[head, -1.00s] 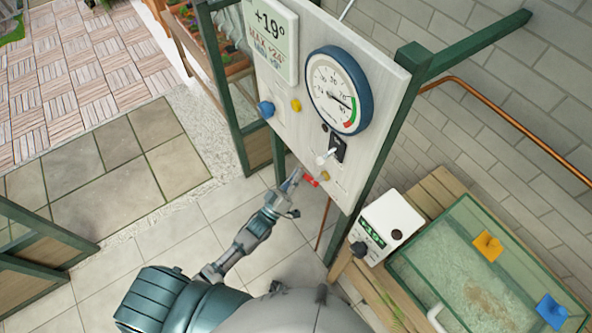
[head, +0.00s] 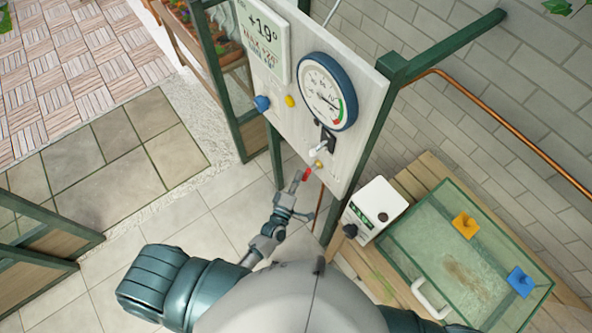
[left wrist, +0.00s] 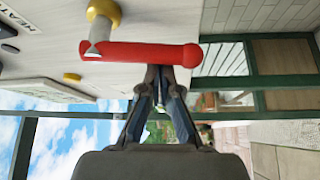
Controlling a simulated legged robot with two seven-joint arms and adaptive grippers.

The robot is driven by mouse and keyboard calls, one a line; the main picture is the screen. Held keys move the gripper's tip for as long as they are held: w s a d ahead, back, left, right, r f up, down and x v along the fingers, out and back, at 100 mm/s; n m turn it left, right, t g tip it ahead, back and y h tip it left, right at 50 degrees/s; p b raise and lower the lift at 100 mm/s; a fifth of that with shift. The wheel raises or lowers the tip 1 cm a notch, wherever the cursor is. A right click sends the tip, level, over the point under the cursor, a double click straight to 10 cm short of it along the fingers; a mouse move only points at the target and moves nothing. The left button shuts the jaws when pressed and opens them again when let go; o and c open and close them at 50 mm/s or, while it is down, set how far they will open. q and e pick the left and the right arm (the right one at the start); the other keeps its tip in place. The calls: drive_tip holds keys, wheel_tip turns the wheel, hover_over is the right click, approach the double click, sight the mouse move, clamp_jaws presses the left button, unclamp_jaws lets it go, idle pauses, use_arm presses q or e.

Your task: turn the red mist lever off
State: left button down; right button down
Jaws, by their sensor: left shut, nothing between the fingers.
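The red mist lever (head: 307,174) sits at the lower edge of the white panel (head: 350,150). In the left wrist view the red lever (left wrist: 140,53) is a bar lying across the picture, fixed to a brass and white stem (left wrist: 101,25) near its left end. My left gripper (head: 297,181) is shut and empty beside the lever. In the left wrist view its fingertips (left wrist: 160,76) meet the lever's lower edge, right of the bar's middle; I cannot tell if they touch it. My right gripper is not in view.
The panel also carries a round gauge (head: 327,92), a white switch lever (head: 319,149), a blue knob (head: 262,103) and a yellow knob (head: 289,101). A white control box (head: 373,209) and a glass tank (head: 470,250) stand at the lower right. Tiled floor lies open to the left.

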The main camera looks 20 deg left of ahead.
use_arm(q)
drive_tip(key=shift+s+d+f+n+g+p, duration=0.2)
drive_tip(key=shift+s+d+n+g+p, duration=0.15)
drive_tip(key=shift+d+n+p, duration=0.15)
idle(0.3)
